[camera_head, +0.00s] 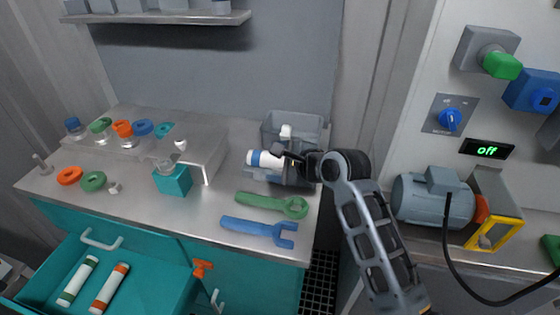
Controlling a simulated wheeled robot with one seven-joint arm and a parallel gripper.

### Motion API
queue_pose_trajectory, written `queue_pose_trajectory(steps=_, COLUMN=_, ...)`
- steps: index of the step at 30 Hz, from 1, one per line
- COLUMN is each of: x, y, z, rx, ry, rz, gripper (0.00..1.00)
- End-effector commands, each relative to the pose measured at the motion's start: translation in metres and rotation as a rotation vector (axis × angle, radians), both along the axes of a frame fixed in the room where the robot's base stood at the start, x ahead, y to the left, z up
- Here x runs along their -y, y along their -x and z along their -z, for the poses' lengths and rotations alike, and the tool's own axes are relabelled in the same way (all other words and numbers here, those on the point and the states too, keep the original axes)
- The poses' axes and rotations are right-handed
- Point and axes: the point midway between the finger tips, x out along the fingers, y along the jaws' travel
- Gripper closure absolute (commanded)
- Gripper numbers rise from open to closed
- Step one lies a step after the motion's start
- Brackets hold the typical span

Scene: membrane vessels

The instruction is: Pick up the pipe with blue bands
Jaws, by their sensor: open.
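The pipe with blue bands (256,158) is a white cylinder with a blue band near its left end. It lies roughly level at the right rear of the steel bench, in front of a grey bin. My gripper (284,162) is open at the right part of this pipe. The dark fingers and wrist hide the pipe's right end. I cannot tell whether the fingers touch it. Two other white pipes, one with green bands (77,281) and one with orange bands (109,289), lie in the open teal drawer.
The grey bin (299,127) stands behind my gripper. A green wrench (270,204) and a blue wrench (258,229) lie in front. A teal block (173,180) and a raised steel step (208,155) are to the left. A motor (432,197) stands at right.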

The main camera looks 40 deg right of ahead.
Motion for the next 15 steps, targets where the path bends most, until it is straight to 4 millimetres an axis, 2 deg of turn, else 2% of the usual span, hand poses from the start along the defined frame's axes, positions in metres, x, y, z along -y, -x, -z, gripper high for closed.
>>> queue_pose_trajectory(steps=2, x=0.0001, y=0.0002, z=-0.0001, rx=0.000, ry=0.000, rz=0.000, gripper=0.30)
queue_pose_trajectory(steps=15, x=0.0000, y=0.0003, z=-0.0002, rx=0.000, ry=0.000, rz=0.000, gripper=0.72)
